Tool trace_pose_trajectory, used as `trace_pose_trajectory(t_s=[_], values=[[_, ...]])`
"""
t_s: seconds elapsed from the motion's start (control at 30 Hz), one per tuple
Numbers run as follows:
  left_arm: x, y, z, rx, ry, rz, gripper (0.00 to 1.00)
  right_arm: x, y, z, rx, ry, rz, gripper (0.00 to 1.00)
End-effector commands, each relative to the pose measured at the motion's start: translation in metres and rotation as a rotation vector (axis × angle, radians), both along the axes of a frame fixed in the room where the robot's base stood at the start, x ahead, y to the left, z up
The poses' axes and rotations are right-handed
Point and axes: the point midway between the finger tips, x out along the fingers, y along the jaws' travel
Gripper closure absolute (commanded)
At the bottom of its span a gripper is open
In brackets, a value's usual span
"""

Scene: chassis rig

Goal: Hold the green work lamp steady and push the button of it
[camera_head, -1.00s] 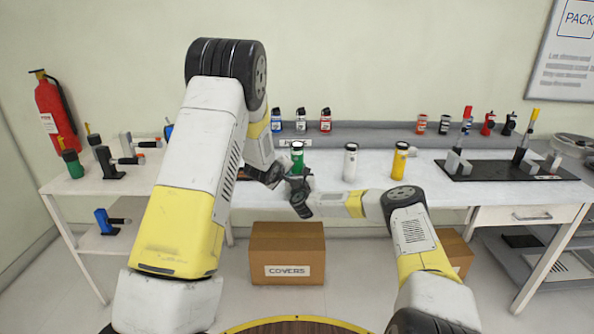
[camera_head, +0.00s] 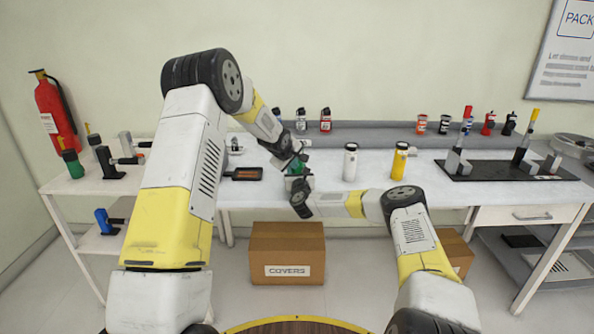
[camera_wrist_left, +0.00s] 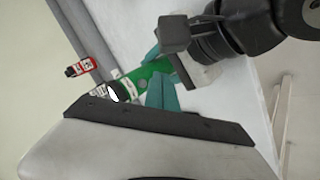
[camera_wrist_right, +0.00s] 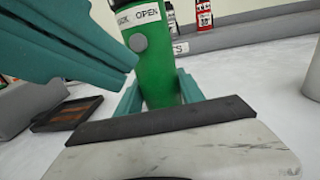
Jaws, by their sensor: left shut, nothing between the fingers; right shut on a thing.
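The green work lamp (camera_wrist_right: 155,75) stands upright on the white table, with an "OPEN" label and a round grey button (camera_wrist_right: 138,43) in the right wrist view. It also shows in the left wrist view (camera_wrist_left: 132,78). My right gripper (camera_wrist_right: 160,95) is shut around the lamp's body, one teal finger on each side. My left gripper (camera_wrist_right: 130,62) is shut and empty; its teal fingertips are close beside the lamp, just below the button. I cannot tell whether they touch it. In the head view the left gripper (camera_head: 299,163) partly hides the lamp.
A white lamp (camera_head: 350,163) and a yellow lamp (camera_head: 399,160) stand to the right on the table. A dark tray (camera_head: 242,174) lies to the left. Small red and white containers (camera_head: 325,120) stand on the back ledge. A covers box (camera_head: 287,252) is on the floor.

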Motion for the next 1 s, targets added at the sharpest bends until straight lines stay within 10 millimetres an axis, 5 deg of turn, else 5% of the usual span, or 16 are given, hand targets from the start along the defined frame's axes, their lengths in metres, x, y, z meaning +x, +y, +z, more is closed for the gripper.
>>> trace_pose_trajectory(t_s=[0.23,1.0], values=[[0.015,-0.002,0.0,-0.002,0.0,0.0,1.0,0.0,0.0,0.001,0.0,-0.001,0.0,1.0],[0.016,-0.002,0.0,0.0,0.001,-0.001,1.0,0.0,0.0,0.001,0.0,-0.001,0.0,1.0]])
